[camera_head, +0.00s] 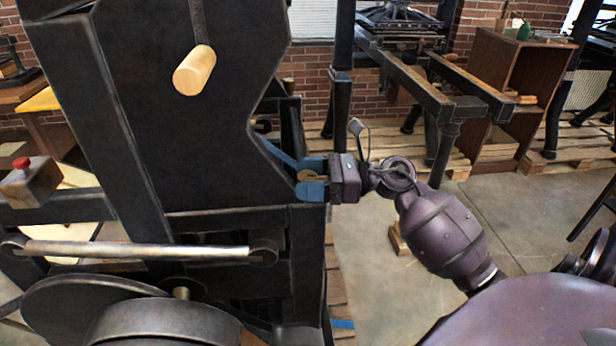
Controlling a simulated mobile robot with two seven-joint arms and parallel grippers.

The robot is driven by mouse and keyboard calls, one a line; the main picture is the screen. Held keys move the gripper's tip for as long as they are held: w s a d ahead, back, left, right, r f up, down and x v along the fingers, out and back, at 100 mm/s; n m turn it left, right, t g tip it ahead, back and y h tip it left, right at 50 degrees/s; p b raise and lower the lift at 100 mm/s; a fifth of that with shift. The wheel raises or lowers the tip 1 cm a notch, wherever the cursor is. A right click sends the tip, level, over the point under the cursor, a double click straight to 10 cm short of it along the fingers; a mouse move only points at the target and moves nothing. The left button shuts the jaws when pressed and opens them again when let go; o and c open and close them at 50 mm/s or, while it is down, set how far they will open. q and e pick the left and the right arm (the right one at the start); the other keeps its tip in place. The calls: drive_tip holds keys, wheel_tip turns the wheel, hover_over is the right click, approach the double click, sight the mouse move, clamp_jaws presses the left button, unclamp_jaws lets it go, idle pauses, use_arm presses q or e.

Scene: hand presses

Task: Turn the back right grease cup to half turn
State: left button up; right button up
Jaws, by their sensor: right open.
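My right gripper (303,175) has blue fingers and is at the right edge of the dark press frame (205,120). Its fingers are apart, one higher and reaching left along the frame, the other lower and in front of the frame's edge. No other grease cup can be made out clearly. My left gripper is not in view.
A wooden-handled lever (195,70) hangs on the press. A steel bar (138,250) and dark wheel (160,322) stand low in front. A red button box (30,182) is at left. Open floor (375,280) lies right of the press, with another press (430,90) behind.

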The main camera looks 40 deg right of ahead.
drive_tip(key=v, duration=1)
drive_tip(key=shift+s+d, duration=0.3)
